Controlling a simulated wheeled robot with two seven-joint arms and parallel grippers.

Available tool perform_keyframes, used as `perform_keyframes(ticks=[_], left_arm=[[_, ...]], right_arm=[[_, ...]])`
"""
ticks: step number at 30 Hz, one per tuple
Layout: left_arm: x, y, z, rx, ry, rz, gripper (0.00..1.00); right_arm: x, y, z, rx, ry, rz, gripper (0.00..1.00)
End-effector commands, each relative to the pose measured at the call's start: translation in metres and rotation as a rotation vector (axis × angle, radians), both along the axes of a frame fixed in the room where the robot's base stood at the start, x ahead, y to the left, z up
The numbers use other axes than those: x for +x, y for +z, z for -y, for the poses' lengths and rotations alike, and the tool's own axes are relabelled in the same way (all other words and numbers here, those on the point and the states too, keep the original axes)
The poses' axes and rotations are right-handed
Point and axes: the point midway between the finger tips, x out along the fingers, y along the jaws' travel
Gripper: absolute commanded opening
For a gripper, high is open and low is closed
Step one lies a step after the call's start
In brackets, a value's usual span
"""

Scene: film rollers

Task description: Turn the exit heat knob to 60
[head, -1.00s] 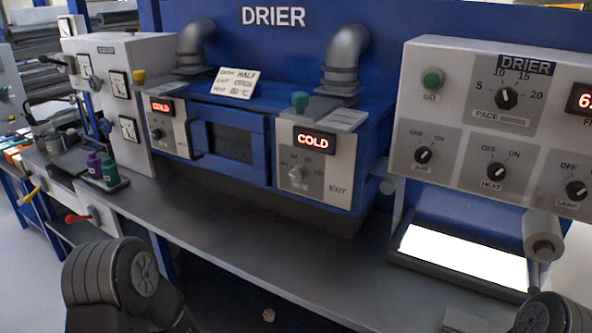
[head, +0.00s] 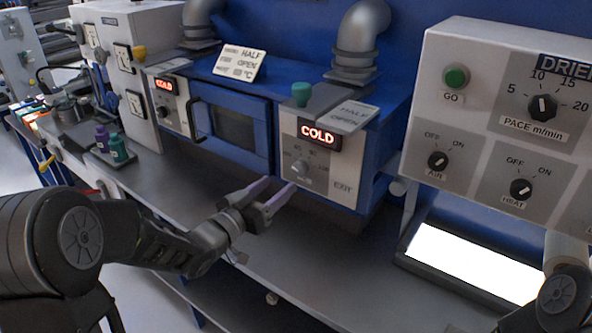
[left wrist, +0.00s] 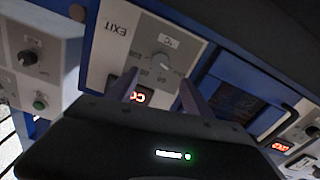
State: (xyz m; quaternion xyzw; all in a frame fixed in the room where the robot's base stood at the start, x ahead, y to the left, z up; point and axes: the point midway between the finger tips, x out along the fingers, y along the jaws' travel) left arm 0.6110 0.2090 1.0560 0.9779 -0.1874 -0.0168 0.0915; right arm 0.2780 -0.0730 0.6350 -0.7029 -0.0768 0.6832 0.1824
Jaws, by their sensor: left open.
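The exit heat knob (head: 300,168) is a small grey dial on the white EXIT panel (head: 343,170), below a red display reading COLD (head: 318,134). The knob also shows in the left wrist view (left wrist: 161,61), where the panel appears upside down. My left gripper (head: 278,192) is open and empty, with two purple-grey fingers pointing toward the EXIT panel. In the head view its fingertips are just below and left of the knob, apart from it. In the left wrist view the knob lies ahead, between the lines of the two fingers (left wrist: 160,88). My right gripper's jaws are not seen.
A green-topped knob (head: 301,93) stands above the exit display. The blue drier door with a window (head: 234,132) is left of the panel. The AIR and HEAT switches (head: 521,187) are at right. Purple and green bottles (head: 118,147) stand at left. The grey counter below the panel is clear.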

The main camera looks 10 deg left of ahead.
Motion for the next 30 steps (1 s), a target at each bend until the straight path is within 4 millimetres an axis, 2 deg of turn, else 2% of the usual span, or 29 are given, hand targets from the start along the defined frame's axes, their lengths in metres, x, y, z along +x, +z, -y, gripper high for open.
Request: perform_keyframes(ticks=[5, 18, 23, 30], left_arm=[[0.009, 0.0, 0.004, 0.002, -0.001, -0.001, 0.59], [0.066, 0.0, 0.027, 0.003, -0.001, -0.002, 0.59], [0.073, 0.0, 0.029, 0.002, 0.0, -0.001, 0.59], [0.072, 0.0, 0.029, 0.001, 0.0, -0.001, 0.57]], right_arm=[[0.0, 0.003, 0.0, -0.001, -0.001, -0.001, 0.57], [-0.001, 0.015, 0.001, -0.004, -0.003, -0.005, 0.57], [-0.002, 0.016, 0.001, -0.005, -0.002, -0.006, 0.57], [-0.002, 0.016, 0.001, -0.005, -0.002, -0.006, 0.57]])
